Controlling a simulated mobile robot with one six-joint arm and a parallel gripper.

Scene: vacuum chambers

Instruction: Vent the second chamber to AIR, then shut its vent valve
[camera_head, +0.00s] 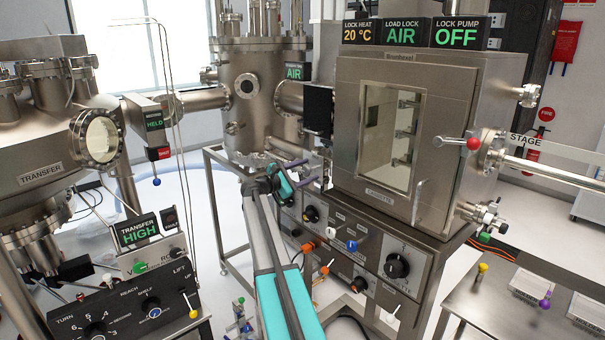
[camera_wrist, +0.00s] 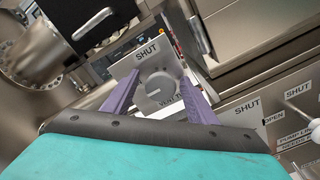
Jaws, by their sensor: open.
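The load lock chamber (camera_head: 402,140) is a steel box with a glass door, and its display (camera_head: 401,32) reads AIR. The transfer chamber (camera_head: 45,150) is at the left, and its display (camera_head: 138,231) reads HIGH. My gripper (camera_head: 306,173) is beside the load lock's lower left front. In the wrist view its purple fingers (camera_wrist: 160,78) are open on either side of a round grey knob (camera_wrist: 160,90) on a plate. The plate reads SHUT at its top, and its lower label is partly hidden. I cannot tell whether the fingers touch the knob, or which chamber it serves.
Other plates reading SHUT (camera_wrist: 247,108) and a white handle (camera_wrist: 303,108) are to the right in the wrist view. The load lock's lower panel carries knobs and levers, including a black dial (camera_head: 397,265). A steel stage rod (camera_head: 550,170) extends right. Another steel chamber (camera_head: 255,95) stands behind.

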